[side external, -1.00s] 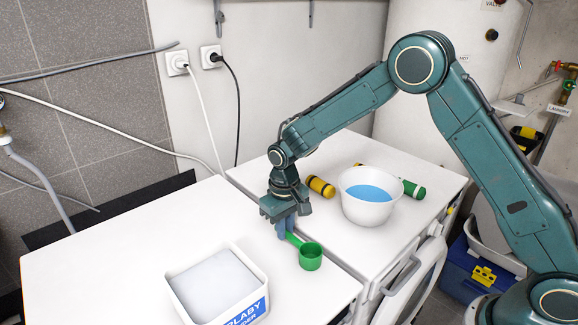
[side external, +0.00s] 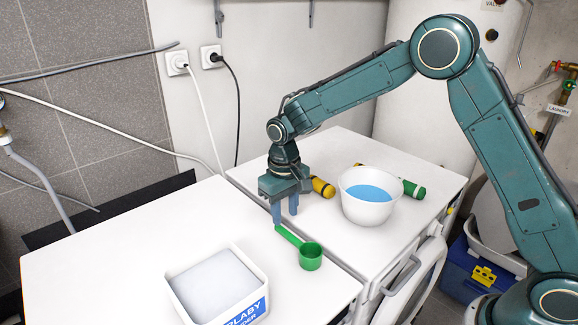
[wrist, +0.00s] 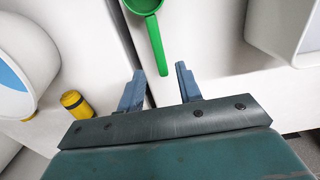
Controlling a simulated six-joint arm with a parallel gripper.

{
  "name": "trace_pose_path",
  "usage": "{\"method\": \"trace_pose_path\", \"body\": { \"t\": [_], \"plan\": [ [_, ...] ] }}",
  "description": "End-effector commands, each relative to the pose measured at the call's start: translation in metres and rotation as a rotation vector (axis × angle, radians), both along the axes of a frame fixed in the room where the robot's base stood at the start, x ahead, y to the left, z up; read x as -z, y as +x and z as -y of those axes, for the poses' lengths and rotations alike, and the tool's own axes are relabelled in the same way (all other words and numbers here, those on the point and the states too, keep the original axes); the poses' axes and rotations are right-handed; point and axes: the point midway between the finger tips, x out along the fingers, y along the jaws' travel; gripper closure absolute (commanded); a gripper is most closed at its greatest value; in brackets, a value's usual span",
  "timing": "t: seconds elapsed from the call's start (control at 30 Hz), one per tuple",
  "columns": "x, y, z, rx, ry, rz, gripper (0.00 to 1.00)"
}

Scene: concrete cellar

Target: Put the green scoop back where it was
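The green scoop (side external: 309,257) lies on the white top near the seam between the two machines, its handle pointing up-left in the side view. In the wrist view the scoop (wrist: 154,38) shows at the top, its handle end just ahead of my fingers.
A white powder box (side external: 258,302) stands at the front left. A white bowl of blue liquid (side external: 365,212) stands right of my gripper. A yellow-and-black cylinder (side external: 323,187) and a green one (side external: 413,189) lie by the bowl. The left white top is mostly clear.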

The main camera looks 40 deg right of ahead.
Motion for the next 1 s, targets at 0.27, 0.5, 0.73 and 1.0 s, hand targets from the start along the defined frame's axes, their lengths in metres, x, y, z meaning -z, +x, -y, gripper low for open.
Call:
{"method": "trace_pose_path", "body": {
  "t": [0.27,0.5,0.73,1.0],
  "plan": [
    [-0.046,0.001,0.0,0.0,0.001,0.004,0.65],
    [-0.066,0.001,0.0,0.0,0.001,0.002,0.65],
    [-0.069,0.0,0.0,0.0,0.0,0.0,0.65],
    [-0.069,0.0,0.0,0.0,0.0,0.0,0.65]
  ]
}}
